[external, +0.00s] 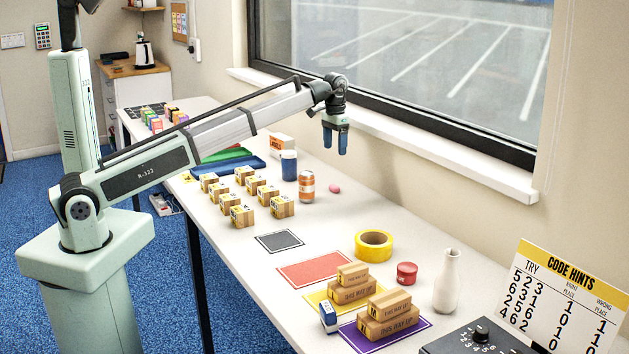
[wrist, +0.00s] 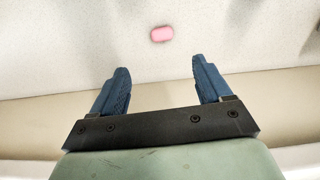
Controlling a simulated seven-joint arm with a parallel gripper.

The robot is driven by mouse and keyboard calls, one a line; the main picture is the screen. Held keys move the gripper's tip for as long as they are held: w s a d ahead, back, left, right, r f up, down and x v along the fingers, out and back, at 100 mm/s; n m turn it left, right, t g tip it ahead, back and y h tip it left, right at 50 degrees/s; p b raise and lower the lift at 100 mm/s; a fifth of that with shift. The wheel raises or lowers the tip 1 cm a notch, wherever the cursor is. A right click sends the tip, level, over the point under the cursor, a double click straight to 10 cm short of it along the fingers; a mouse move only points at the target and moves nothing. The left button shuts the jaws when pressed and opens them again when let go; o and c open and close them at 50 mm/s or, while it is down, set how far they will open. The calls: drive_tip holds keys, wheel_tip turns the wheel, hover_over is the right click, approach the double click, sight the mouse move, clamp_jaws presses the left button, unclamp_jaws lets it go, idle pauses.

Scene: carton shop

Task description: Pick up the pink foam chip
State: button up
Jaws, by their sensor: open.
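The pink foam chip (external: 334,189) is a small rounded piece lying on the white table, to the right of the orange-labelled jar. It also shows in the wrist view (wrist: 162,34) near the top, on the table surface. My gripper (external: 336,150) hangs above the table near the window side, with its blue fingers pointing down. In the wrist view my gripper (wrist: 158,76) has its two fingers wide apart with nothing between them. The chip lies beyond the fingertips and apart from them.
An orange-labelled jar (external: 307,186) and a blue cup (external: 289,165) stand left of the chip. Several small cartons (external: 242,215) stand further left. A yellow tape roll (external: 373,245) lies nearer the front. The window sill (external: 440,155) runs along the back. The table around the chip is clear on its right.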

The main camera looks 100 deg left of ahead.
hover_over(334, 185)
wheel_tip(334, 185, down, 8)
drive_tip(key=shift+s+a+f, duration=0.1)
drive_tip(key=shift+s+f, duration=0.05)
drive_tip(key=shift+f, duration=0.05)
drive_tip(key=shift+w+f, duration=0.2)
drive_tip(key=shift+f, duration=2.5)
drive_tip(key=c, duration=1.1)
drive_tip(key=shift+c, duration=0.2)
